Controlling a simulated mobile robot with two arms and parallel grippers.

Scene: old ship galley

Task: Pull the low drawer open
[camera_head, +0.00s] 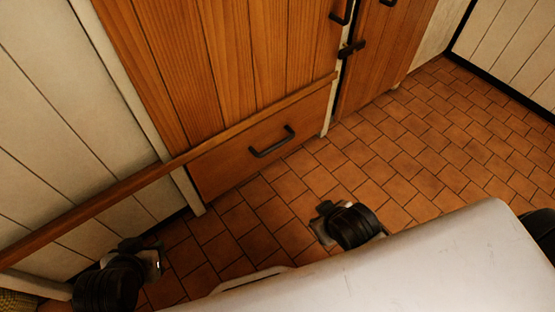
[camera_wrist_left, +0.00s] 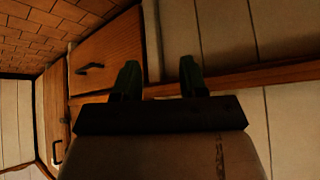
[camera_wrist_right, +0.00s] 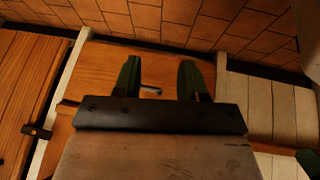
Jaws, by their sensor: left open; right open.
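The low drawer (camera_head: 225,157) is a wooden front at floor level under a tall wooden cupboard, and it looks shut. Its dark bar handle (camera_head: 272,141) sits in the middle of the front. My right gripper (camera_head: 325,212) is open and empty, out over the floor in front of the drawer. In the right wrist view the handle (camera_wrist_right: 151,90) shows between my right fingers (camera_wrist_right: 157,80), apart from them. My left gripper (camera_head: 140,246) is open and empty, low at the left near the pale wall. The left wrist view shows the handle (camera_wrist_left: 90,67) left of my left fingers (camera_wrist_left: 157,80).
A wooden rail (camera_head: 85,216) runs along the pale panelled wall left of the drawer. A second wooden door (camera_head: 383,55) with dark hardware stands to the right. The tiled floor (camera_head: 420,150) before the cupboards is clear.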

